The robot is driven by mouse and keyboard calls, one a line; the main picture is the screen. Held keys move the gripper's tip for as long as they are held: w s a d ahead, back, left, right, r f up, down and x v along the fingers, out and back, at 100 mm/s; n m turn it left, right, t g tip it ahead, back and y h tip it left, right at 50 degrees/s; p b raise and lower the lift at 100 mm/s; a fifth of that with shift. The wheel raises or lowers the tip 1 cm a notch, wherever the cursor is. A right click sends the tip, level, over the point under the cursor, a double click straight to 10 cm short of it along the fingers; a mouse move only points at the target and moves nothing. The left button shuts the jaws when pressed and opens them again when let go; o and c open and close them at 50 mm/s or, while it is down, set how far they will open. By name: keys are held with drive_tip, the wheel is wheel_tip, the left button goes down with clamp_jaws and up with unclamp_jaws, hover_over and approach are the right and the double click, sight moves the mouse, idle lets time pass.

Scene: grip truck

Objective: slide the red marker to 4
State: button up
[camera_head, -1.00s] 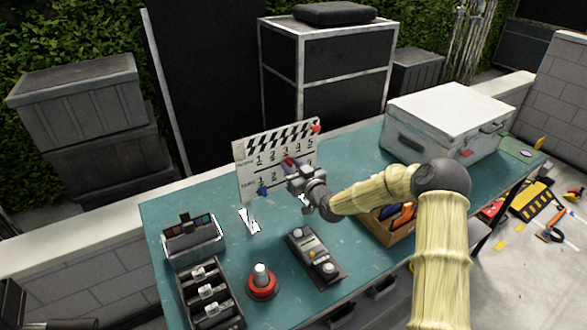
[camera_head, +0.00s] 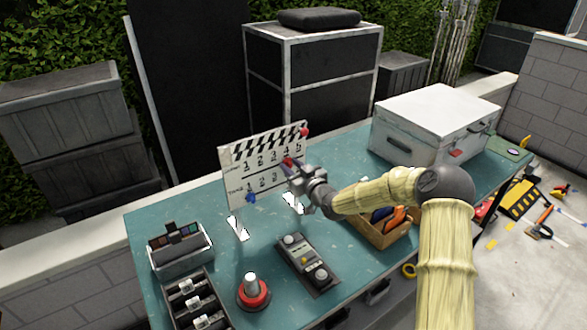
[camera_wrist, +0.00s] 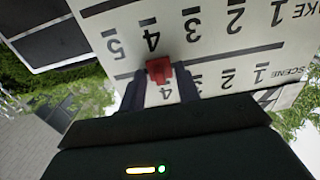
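The white clapperboard (camera_head: 232,178) stands upright on the teal table, with two rows of numbers and a black-and-white striped top. The red marker (camera_wrist: 158,70) sits at the upper, SCENE row, level with the 4 (camera_wrist: 165,93). It shows upside down in the wrist view; in the head view the red marker (camera_head: 288,161) is just below the 4. My gripper (camera_wrist: 163,84) has one finger on each side of the marker, close against it, and appears shut on it. A blue marker (camera_head: 251,198) is on the lower row, near the left end. My gripper partly hides the board's right side.
A round-based red and black object (camera_head: 252,292) and a grey control box (camera_head: 308,263) stand in front. A black tray (camera_head: 196,303) and a small case (camera_head: 178,258) are at left. A wooden box (camera_head: 382,236) lies under my arm; a white case (camera_head: 432,125) stands behind right.

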drive_tip(key=b+v, duration=0.4)
drive_tip(key=v, duration=1.3)
drive_tip(key=shift+s, duration=0.2)
